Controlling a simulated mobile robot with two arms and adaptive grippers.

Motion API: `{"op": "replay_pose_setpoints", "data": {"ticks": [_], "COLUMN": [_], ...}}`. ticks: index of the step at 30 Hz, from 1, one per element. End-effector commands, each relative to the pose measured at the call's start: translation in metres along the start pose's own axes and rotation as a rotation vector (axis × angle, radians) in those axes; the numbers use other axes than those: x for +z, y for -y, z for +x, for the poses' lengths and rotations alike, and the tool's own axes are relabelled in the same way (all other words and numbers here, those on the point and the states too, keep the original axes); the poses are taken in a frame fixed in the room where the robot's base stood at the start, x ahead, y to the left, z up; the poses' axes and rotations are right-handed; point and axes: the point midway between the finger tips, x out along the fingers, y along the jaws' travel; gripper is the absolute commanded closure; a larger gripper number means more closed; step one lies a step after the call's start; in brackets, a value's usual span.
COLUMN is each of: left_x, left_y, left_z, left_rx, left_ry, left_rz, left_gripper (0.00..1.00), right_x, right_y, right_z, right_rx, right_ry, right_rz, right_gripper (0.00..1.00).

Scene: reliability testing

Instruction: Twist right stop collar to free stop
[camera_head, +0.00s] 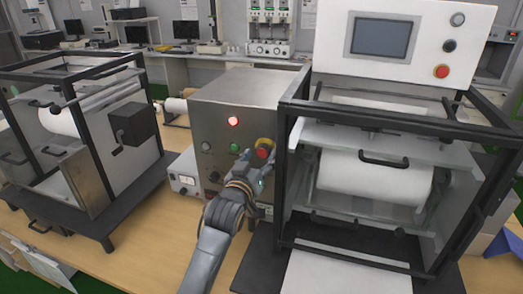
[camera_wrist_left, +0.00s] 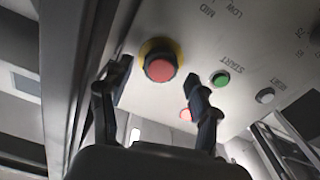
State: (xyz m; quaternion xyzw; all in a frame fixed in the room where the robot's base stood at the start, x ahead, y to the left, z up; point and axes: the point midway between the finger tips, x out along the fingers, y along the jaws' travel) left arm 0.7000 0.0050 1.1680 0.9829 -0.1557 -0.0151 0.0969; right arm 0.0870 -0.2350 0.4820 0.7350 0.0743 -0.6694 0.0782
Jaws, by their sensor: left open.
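The stop is a red button (camera_head: 262,153) with a yellow collar (camera_head: 266,141) on the front of the metal control box (camera_head: 215,115) in the head view. In the left wrist view the red button (camera_wrist_left: 160,70) sits at upper centre, with its yellow collar (camera_wrist_left: 152,46) partly showing around it. My left gripper (camera_head: 268,168) is right in front of the button, its arm covering the lower part of the box. In the left wrist view my left gripper (camera_wrist_left: 160,82) is open, one finger on each side of the button. I cannot tell whether they touch the collar. My right gripper is not in view.
A green button (camera_wrist_left: 220,79) and a white button (camera_wrist_left: 265,95) are beside the stop. A lit red lamp (camera_head: 233,121) is above on the box. A black-framed machine (camera_head: 292,150) stands close on the right, another framed machine (camera_head: 95,130) on the left.

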Motion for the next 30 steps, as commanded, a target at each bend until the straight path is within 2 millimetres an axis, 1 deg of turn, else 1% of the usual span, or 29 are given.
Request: {"op": "replay_pose_setpoints", "data": {"ticks": [3,6,17,18,20,21,23,24,25,30], "left_x": [-0.001,0.000,0.000,0.000,0.000,0.000,0.000,0.000,0.000,0.000], "left_y": [-0.001,0.000,0.000,0.000,0.000,0.000,0.000,0.000,0.000,0.000], "left_z": [0.012,0.017,0.020,0.020,0.020,0.020,0.020,0.020,0.020,0.020], "left_rx": [0.000,0.000,0.000,0.000,0.000,0.000,0.000,0.000,0.000,0.000], "left_ry": [0.001,0.001,0.000,0.000,0.000,0.000,0.000,0.000,0.000,0.001], "left_rz": [-0.001,-0.001,0.000,0.000,0.000,0.000,0.000,0.000,0.000,0.007], "left_gripper": [0.39,0.39,0.39,0.47,0.59,0.67,0.79,0.87,0.93,0.93], "right_x": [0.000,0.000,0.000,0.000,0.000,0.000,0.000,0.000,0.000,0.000], "right_y": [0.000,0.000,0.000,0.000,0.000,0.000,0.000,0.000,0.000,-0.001], "right_z": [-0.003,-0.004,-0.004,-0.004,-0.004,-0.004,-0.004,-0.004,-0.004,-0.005], "right_rx": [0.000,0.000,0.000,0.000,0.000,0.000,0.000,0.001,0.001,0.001], "right_ry": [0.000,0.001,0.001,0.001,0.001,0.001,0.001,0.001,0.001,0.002], "right_rz": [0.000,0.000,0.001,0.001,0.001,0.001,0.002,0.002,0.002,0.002], "right_gripper": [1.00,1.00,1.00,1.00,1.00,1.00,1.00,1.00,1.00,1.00]}}
